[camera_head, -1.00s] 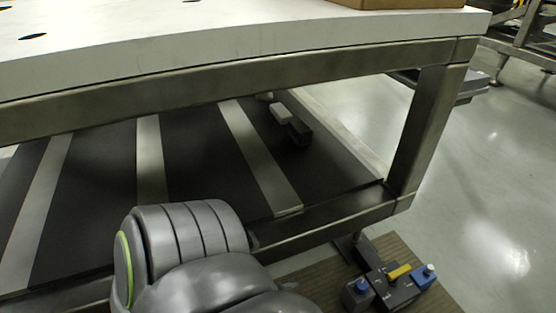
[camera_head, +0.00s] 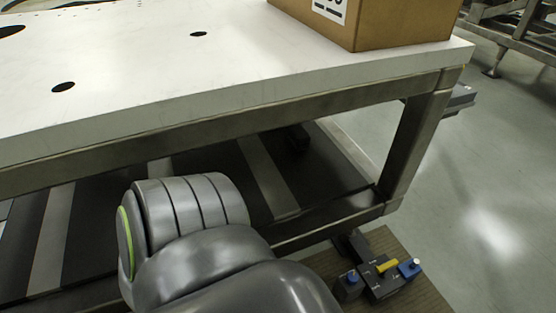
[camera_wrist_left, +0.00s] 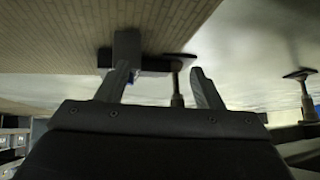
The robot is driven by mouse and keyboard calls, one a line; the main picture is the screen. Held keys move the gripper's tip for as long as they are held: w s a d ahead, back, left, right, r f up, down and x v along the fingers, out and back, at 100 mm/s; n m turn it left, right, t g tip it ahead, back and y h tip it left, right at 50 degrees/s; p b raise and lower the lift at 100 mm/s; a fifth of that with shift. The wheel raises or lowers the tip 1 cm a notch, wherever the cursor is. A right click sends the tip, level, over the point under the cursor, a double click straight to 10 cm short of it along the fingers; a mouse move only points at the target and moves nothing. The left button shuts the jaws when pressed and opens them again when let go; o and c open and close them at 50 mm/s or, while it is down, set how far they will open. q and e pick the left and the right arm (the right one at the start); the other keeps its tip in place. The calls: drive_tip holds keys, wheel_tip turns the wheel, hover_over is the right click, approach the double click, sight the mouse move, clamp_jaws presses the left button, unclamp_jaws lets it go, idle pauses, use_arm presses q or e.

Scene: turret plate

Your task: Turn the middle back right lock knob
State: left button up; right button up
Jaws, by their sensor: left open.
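I cannot pick out the middle back right lock knob in either view. My left gripper (camera_wrist_left: 160,77) shows in the left wrist view, with its two dark fingers apart and nothing clearly between them. A post with a flat foot (camera_wrist_left: 178,65) stands beyond the fingers, and a small blue spot shows near the left finger. In the head view a large grey link of my arm covers the lower middle, and no gripper shows. My right gripper is not in view.
A white tabletop (camera_head: 130,95) on a metal frame has dark oval holes and carries a cardboard box (camera_head: 370,25). Below is a dark striped shelf (camera_head: 215,180). A small control unit (camera_head: 380,278) with blue and yellow parts is at the lower right. Floor (camera_head: 480,180) is open at right.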

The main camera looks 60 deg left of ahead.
use_arm(q)
drive_tip(key=shift+s+d+r+g+p, duration=0.25)
drive_tip(key=shift+s+r+p, duration=0.3)
drive_tip(key=shift+s+p, duration=0.3)
drive_tip(key=shift+w, duration=0.1)
